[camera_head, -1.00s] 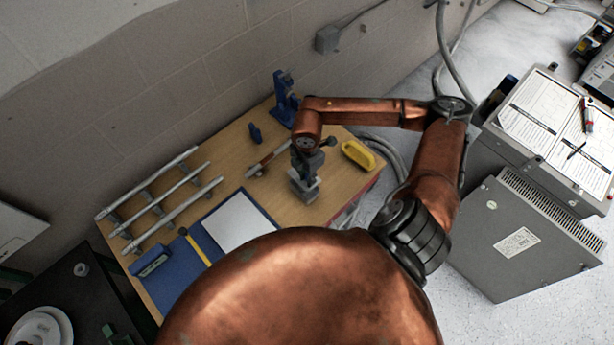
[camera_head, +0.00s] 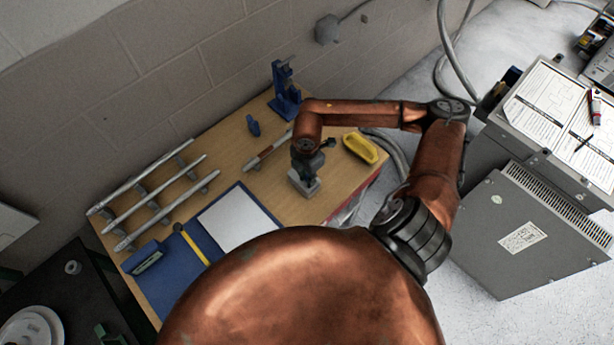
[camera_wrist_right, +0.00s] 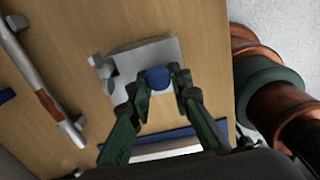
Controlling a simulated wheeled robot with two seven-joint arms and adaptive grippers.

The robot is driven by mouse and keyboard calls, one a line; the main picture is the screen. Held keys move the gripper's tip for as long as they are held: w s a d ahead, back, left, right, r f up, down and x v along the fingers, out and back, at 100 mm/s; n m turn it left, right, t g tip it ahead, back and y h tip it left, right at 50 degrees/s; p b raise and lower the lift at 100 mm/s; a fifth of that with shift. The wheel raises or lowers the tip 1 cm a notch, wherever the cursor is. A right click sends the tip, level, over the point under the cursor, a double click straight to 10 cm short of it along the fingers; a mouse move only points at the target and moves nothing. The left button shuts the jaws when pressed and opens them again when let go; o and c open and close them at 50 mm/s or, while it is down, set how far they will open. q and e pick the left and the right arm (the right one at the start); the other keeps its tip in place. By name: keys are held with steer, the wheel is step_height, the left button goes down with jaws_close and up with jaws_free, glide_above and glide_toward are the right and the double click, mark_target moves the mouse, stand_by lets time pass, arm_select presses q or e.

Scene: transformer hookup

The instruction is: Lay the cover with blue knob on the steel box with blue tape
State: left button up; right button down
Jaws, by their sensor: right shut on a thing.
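My right gripper (camera_head: 306,165) is over the right part of the wooden table, pointing down. In the right wrist view its green fingers (camera_wrist_right: 160,84) are shut on the round blue knob (camera_wrist_right: 158,77) of a pale grey cover (camera_wrist_right: 150,52). No blue tape can be made out on the box. My left gripper is not in view.
A blue stand (camera_head: 284,90) is at the back. A blue mat with white paper (camera_head: 238,222) and metal rails (camera_head: 160,205) lie to the left. Grey cabinets (camera_head: 520,240) stand at the right.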

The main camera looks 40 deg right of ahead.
steer(key=shift+f, duration=0.25)
steer(key=c, duration=1.7)
jaws_free()
step_height(320, 180, up, 12)
steer(key=shift+r, duration=0.1)
steer(key=shift+s, duration=0.1)
